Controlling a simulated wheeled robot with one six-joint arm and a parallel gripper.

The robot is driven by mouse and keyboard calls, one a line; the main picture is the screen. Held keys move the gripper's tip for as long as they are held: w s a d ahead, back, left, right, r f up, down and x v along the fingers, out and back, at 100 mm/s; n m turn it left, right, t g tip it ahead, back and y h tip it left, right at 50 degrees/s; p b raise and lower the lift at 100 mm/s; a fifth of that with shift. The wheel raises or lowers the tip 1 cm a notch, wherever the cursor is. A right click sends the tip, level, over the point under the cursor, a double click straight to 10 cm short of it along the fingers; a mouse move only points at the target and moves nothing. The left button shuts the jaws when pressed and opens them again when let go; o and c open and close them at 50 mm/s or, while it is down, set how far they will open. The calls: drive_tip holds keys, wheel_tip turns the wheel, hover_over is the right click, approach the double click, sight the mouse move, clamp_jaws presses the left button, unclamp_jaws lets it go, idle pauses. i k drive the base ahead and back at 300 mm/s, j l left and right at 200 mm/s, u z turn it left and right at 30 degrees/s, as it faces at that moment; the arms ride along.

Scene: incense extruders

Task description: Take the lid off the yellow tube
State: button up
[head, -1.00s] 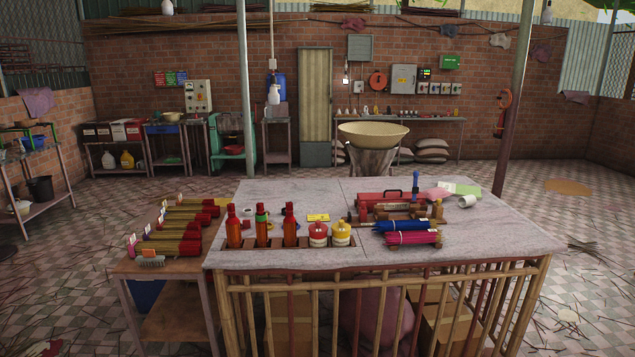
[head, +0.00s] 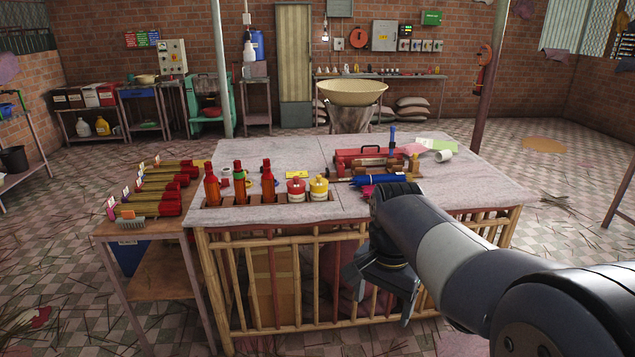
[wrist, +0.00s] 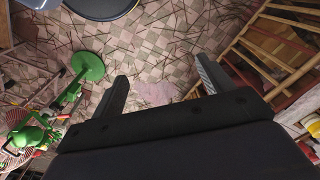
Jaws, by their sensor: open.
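A yellow container with a pale band (head: 319,188) stands upright in the front rack of the table, at the right end of the row. It is the most tube-like yellow thing I see; its lid is too small to make out clearly. A similar red container (head: 296,188) stands just left of it. My gripper (head: 381,296) is open and empty, pointing down in front of the bamboo table side, below the tabletop and right of the yellow container. In the wrist view my gripper (wrist: 162,76) has its fingers apart over the tiled floor.
Several orange bottles with red or green caps (head: 239,184) stand left in the rack. Blue incense bundles (head: 372,180) and a red toolbox (head: 365,157) lie to the right. A side table with incense bundles (head: 155,190) stands left. Bamboo rails (head: 300,285) front the table.

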sight(319, 181)
drive_tip(key=i+u, duration=0.1)
drive_tip(key=i, duration=2.3)
